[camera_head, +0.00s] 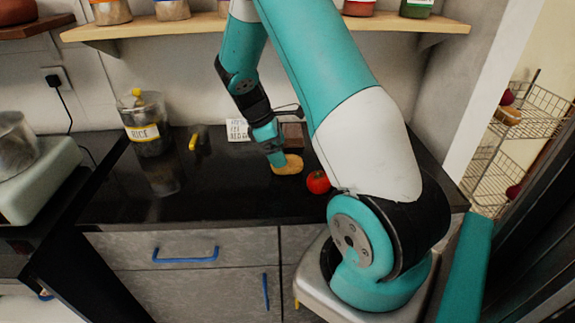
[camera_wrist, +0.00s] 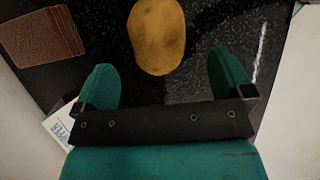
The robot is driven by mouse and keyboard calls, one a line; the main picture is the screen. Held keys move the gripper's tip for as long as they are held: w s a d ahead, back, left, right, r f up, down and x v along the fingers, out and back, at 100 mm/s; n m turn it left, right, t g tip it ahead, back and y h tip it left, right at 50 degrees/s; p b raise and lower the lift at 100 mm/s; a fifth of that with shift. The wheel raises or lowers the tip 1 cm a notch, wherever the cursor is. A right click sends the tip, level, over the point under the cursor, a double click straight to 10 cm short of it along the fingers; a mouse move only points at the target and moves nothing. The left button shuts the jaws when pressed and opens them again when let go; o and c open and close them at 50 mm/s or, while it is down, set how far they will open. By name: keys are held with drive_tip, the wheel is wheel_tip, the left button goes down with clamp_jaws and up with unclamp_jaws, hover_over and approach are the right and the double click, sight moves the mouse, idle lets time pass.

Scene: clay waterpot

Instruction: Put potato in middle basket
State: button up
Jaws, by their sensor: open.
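The potato (camera_head: 289,165) is a yellow-brown oval lying on the black counter (camera_head: 225,190), left of a red tomato. It also shows in the wrist view (camera_wrist: 157,36), beyond the fingertips and roughly centred between them. My gripper (camera_head: 279,158) is just above and at the left edge of the potato in the head view. In the wrist view my gripper (camera_wrist: 163,75) has its two teal fingers wide apart with nothing between them. A wire rack with baskets stands at the right; its middle basket (camera_head: 490,170) cannot be told for certain, as the rack is partly cut off.
A red tomato (camera_head: 318,182) sits close to the potato. A brown block (camera_head: 292,135) and a white card (camera_head: 237,130) stand behind my gripper. A rice jar (camera_head: 147,125) stands at left. A wooden shelf (camera_head: 270,27) hangs above. The front-left counter is clear.

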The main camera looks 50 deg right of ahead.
drive_tip(key=x, duration=0.5)
drive_tip(key=shift+s+d+f, duration=0.1)
drive_tip(key=shift+d+f, duration=0.1)
drive_tip(key=shift+f, duration=0.05)
drive_tip(key=shift+c, duration=0.5)
drive_tip(key=c, duration=1)
drive_tip(key=shift+c, duration=0.2)
wheel_tip(320, 180, up, 20)
drive_tip(key=p, duration=0.1)
drive_tip(key=shift+p, duration=0.35)
